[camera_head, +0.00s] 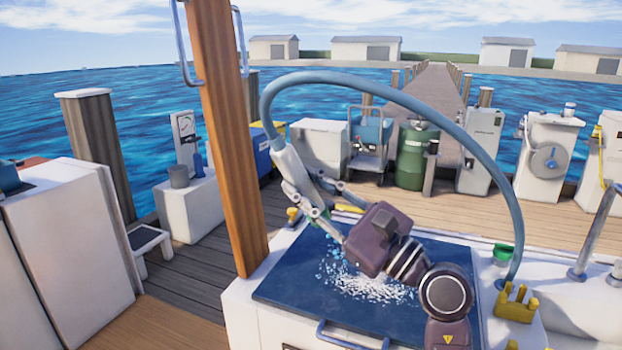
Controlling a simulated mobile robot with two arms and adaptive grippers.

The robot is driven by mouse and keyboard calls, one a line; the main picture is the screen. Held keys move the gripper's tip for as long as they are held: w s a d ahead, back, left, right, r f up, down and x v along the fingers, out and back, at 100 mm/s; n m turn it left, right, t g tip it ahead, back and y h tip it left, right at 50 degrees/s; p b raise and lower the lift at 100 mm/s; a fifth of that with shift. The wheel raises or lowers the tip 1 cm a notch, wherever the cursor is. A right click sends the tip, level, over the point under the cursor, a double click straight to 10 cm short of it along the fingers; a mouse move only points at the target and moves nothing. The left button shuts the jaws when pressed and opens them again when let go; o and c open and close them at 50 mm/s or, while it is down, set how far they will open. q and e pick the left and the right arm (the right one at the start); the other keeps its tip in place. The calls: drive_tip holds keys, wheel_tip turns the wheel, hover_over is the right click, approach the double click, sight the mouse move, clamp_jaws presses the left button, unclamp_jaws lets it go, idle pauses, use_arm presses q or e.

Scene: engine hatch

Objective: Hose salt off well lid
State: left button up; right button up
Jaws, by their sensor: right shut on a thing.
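The well lid (285,291) is a dark blue panel on top of a white housing, with a blue handle at its near edge. White salt (378,290) lies scattered over its middle, partly hidden by my right arm. My right gripper (308,195) is above the lid's far left part, shut on the pale grey nozzle (287,165) of a hose. The nozzle tilts down toward the lid. Light blue droplets show below it, near the salt's far left edge. The blue-grey hose (400,97) arches from the nozzle over to the right side of the housing. My left gripper is not in view.
A wooden post (228,140) rises close to the lid's left. Yellow cleats (515,308) and a green cup (503,252) are at the right. White cabinets, a green tank (410,155) and a pump cart stand behind on the dock. The deck at left is partly clear.

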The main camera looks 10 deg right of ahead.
drive_tip(key=shift+s+a+r, duration=0.15)
drive_tip(key=shift+s+a, duration=0.05)
drive_tip(key=shift+s, duration=0.35)
drive_tip(key=shift+s+d, duration=0.15)
drive_tip(key=shift+d, duration=0.1)
drive_tip(key=shift+s+d, duration=0.65)
drive_tip(key=shift+d, duration=0.35)
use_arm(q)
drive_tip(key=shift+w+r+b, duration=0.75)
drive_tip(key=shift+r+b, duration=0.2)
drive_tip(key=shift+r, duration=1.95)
use_arm(e)
drive_tip(key=shift+s+d, duration=2.25)
drive_tip(key=shift+d, duration=0.95)
drive_tip(key=shift+s+a, duration=1.35)
drive_tip(key=shift+s, duration=0.55)
drive_tip(key=w+a+p, duration=0.3)
drive_tip(key=w+a, duration=0.2)
drive_tip(key=a, duration=0.2)
drive_tip(key=shift+w+a+p, duration=0.45)
drive_tip(key=shift+w+a, duration=0.1)
drive_tip(key=shift+a, duration=0.3)
drive_tip(key=shift+c, duration=0.2)
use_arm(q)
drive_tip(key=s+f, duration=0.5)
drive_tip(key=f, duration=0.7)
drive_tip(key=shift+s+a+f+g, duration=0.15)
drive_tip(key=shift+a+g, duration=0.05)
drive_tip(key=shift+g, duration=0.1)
